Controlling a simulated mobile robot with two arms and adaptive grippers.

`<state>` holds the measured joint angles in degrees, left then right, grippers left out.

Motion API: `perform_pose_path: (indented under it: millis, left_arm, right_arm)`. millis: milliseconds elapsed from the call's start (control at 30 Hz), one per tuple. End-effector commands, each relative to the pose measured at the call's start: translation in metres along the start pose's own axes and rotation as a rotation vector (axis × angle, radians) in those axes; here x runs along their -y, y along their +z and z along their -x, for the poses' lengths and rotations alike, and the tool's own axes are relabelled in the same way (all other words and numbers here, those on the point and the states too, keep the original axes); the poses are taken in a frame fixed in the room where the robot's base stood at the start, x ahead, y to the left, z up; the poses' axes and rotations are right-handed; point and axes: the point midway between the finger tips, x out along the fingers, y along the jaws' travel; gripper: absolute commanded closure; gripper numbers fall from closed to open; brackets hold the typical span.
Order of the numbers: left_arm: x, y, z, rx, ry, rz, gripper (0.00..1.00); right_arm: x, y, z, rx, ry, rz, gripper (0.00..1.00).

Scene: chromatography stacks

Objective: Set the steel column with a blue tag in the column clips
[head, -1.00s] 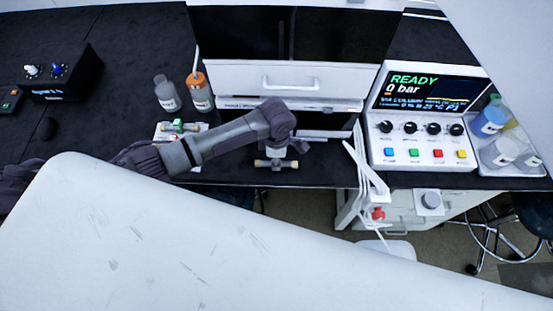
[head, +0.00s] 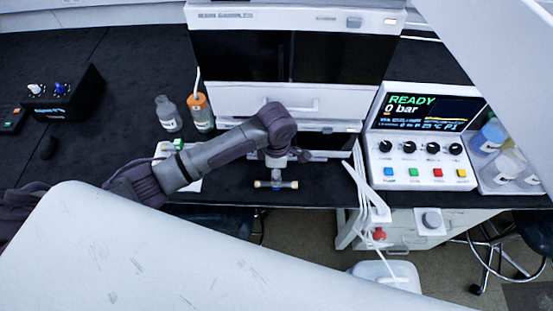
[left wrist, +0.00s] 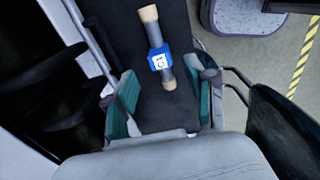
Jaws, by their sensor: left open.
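The steel column with a blue tag (left wrist: 160,58) lies on the black bench, its tan ends showing. In the head view the column (head: 267,184) lies crosswise near the bench's front edge, directly below my left gripper (head: 276,172). In the left wrist view my left gripper (left wrist: 163,100) is open, its green-padded fingers on either side of the column's near part, with gaps to it. The column clips cannot be made out; my arm covers part of the instrument front. My right gripper is not in view.
A green-tagged piece (head: 178,144) lies on a white pad, partly behind my arm. Two bottles (head: 168,115) (head: 201,113) stand behind it. The white instrument (head: 270,103) rises behind my gripper. The control panel (head: 422,165) is at right, with white tubing (head: 362,190) beside it.

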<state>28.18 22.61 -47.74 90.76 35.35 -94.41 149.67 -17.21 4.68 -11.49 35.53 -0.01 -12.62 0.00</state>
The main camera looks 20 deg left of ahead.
Motion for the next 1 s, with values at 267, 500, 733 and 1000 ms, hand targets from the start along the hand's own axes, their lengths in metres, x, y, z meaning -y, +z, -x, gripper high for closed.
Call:
perform_pose_path:
  millis: [267,500,733,1000]
  left_arm:
    - [-0.001,0.001,0.051,0.001,0.002,0.0,0.45]
    - [0.0,0.0,0.064,-0.001,0.0,0.0,0.45]
    - [0.0,0.0,0.064,-0.001,0.0,0.0,0.45]
    - [0.0,0.0,0.064,-0.001,0.0,0.0,0.45]
  right_arm:
    - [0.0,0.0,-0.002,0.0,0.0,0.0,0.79]
    - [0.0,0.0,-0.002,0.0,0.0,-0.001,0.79]
    - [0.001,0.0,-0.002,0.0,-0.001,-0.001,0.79]
    - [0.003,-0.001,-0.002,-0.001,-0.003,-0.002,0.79]
